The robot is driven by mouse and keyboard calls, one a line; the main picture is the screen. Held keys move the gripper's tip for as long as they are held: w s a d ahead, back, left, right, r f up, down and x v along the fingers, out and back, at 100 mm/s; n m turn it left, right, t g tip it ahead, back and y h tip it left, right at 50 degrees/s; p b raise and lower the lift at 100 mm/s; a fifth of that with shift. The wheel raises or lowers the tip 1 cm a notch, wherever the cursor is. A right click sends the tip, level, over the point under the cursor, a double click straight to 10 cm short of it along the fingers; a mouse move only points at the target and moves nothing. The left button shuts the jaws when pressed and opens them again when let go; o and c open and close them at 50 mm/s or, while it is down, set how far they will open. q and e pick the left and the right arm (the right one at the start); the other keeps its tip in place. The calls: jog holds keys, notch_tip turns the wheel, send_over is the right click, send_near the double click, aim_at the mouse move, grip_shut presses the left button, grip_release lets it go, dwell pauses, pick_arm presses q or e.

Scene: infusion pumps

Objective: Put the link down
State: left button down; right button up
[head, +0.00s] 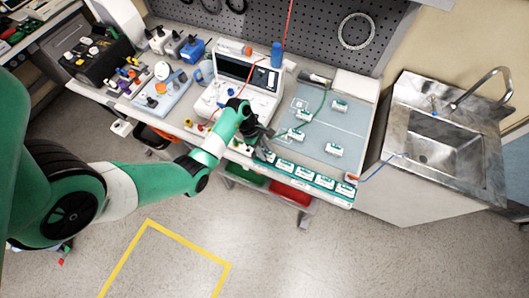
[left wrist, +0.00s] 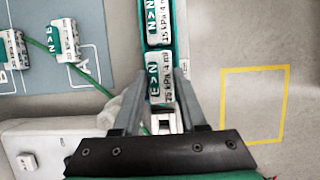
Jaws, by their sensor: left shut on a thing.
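My left gripper (head: 262,143) is at the front edge of the bench, by the left end of a green rail (head: 313,187). In the left wrist view its two fingers (left wrist: 160,80) are closed on either side of a white and green link (left wrist: 160,88) with printed text. That link lines up with another link (left wrist: 153,24) in the rail; I cannot tell whether it is clear of the rail. More links (head: 304,173) sit in a row along the rail. Several similar links (head: 334,149) lie on the blue-grey mat (head: 352,128). My right gripper is not in view.
A white pump unit (head: 240,92) with a screen stands behind the gripper. A green tube (left wrist: 85,78) runs across the mat. A blue bottle (head: 277,55) stands at the back. A steel sink (head: 440,145) is at the right. Red and green bins (head: 291,193) hang below the bench.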

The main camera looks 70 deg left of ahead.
pick_arm(q)
notch_tip(320, 180, down, 2)
jog(key=shift+s+f, duration=0.1)
jog(key=shift+f, duration=0.1)
jog(key=shift+r, duration=0.1)
jog(key=c, duration=0.9)
grip_release()
jog(key=shift+f, duration=0.2)
jog(key=o, duration=0.4)
jog(key=shift+o, duration=0.2)
jog(key=shift+r, duration=0.25)
jog(key=p+v, duration=0.2)
jog(key=v, duration=1)
jog(key=shift+p, duration=0.4)
jog(key=shift+d, duration=0.1)
